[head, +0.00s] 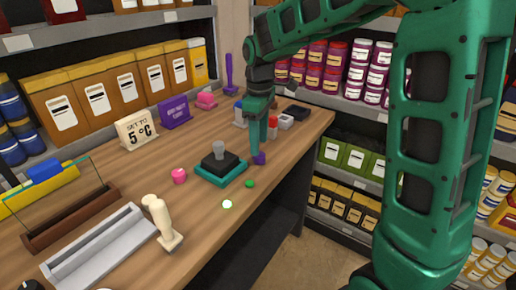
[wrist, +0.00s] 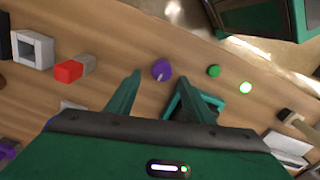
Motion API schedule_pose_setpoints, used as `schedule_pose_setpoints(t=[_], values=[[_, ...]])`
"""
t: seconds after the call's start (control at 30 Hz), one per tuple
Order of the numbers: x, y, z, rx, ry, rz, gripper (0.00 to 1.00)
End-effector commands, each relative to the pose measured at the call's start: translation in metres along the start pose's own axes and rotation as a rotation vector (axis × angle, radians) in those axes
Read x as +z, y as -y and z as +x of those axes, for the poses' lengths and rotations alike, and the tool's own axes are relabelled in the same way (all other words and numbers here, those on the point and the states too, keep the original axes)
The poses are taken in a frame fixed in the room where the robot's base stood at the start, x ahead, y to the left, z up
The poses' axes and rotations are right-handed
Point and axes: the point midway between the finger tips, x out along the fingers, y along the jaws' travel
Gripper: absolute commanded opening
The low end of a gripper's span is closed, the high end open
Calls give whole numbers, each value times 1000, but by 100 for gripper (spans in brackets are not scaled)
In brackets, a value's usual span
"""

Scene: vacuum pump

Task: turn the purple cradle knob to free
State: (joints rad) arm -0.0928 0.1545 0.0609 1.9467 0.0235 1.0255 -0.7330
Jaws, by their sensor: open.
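The purple cradle knob (head: 260,159) sits on the wooden counter near its front edge, right of a teal-based black block. In the wrist view the knob (wrist: 161,70) has a pale pointer line on top. My gripper (head: 256,150) points down over the counter at the knob and partly covers it in the head view. In the wrist view my gripper (wrist: 159,80) is open, with the knob showing between and slightly beyond the fingertips. The fingers look empty. Whether a finger touches the knob cannot be told. The label around the knob is too small to read.
The teal-based block (head: 221,167) with a grey top stands close by. A green button (head: 249,184) and a glowing green-white lamp (head: 227,204) lie along the front edge. A pink knob (head: 179,176) is left. Signs stand behind.

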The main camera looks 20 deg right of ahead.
Motion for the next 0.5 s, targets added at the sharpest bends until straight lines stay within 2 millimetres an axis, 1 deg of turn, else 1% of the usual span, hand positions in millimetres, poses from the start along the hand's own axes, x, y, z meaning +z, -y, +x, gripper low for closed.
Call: schedule_pose_setpoints(t=[0.03,0.2,0.33,0.5], values=[[-1,-1,-11,3,-3,0,48],[-1,-2,-41,3,-3,1,48],[-1,-2,-58,3,-3,1,48],[-1,-2,-68,2,-2,2,48]])
